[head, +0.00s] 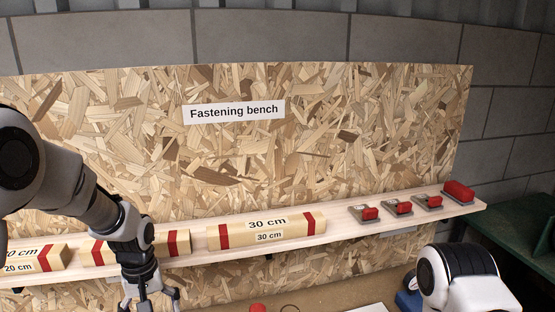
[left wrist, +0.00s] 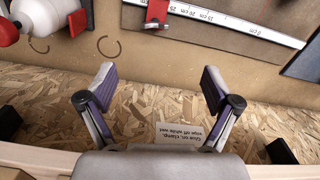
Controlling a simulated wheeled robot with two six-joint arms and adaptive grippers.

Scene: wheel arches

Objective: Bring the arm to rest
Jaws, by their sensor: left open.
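My left arm (head: 60,180) comes in from the left in the head view and hangs down in front of the shelf. Its gripper (head: 151,301) is at the bottom edge, where the fingertips are partly cut off. In the left wrist view the left gripper (left wrist: 160,85) has its two fingers wide apart, with nothing between them. Chipboard and brown bench surface show behind the fingers. My right gripper is in neither view.
A shelf (head: 340,229) holds timber blocks, including a 30 cm one (head: 267,230), and several red-topped tools. The left wrist view shows a white bottle (left wrist: 45,15), a red clamp (left wrist: 157,12), a ruler (left wrist: 215,18), a ring (left wrist: 109,47) and a printed label (left wrist: 190,135).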

